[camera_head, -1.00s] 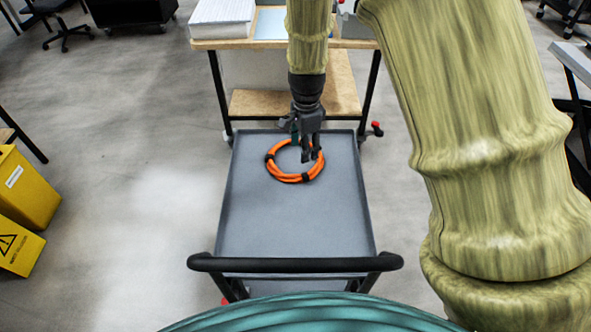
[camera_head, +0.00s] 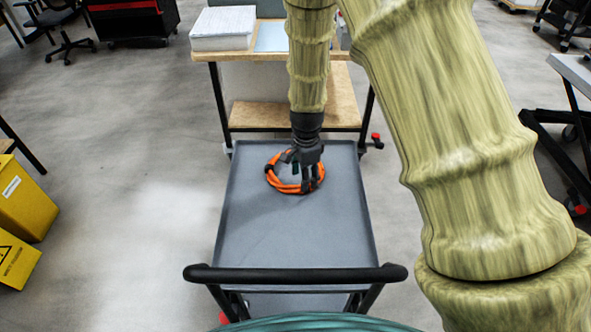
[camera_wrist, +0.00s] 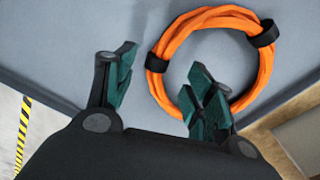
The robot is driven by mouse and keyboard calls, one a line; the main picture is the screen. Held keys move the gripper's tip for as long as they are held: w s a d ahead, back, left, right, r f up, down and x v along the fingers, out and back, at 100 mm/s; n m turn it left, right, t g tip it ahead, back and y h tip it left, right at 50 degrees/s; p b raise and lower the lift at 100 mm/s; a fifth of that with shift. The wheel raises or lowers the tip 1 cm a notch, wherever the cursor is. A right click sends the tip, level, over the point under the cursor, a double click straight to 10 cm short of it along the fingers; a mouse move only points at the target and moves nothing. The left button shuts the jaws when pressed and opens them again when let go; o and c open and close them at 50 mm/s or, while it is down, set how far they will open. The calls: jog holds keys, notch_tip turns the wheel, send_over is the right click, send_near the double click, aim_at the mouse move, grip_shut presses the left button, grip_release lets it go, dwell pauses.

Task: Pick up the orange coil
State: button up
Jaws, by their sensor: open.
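The orange coil (camera_head: 287,188) is a ring of cable with black straps, lying flat on the grey top of a cart (camera_head: 270,235). It also shows in the wrist view (camera_wrist: 190,22), where part of its lower edge is hidden behind a finger. My gripper (camera_head: 304,180) points down over the coil in the head view. In the wrist view my gripper (camera_wrist: 163,83) is open, with green-padded fingers apart. The left finger is outside the ring and the right finger overlaps its opening. The ring's left side lies between them. I cannot tell whether either finger touches the coil.
The cart's black handle (camera_head: 295,274) crosses its near end. The cart top is otherwise clear. A wooden-topped workbench (camera_head: 235,55) with a white stack (camera_head: 222,28) stands behind the cart. Yellow bins (camera_head: 25,195) stand at left, with open floor between.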

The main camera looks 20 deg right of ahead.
jog(key=f, duration=0.4)
jog(key=shift+d+f, duration=0.15)
jog(key=shift+d, duration=0.05)
grip_shut()
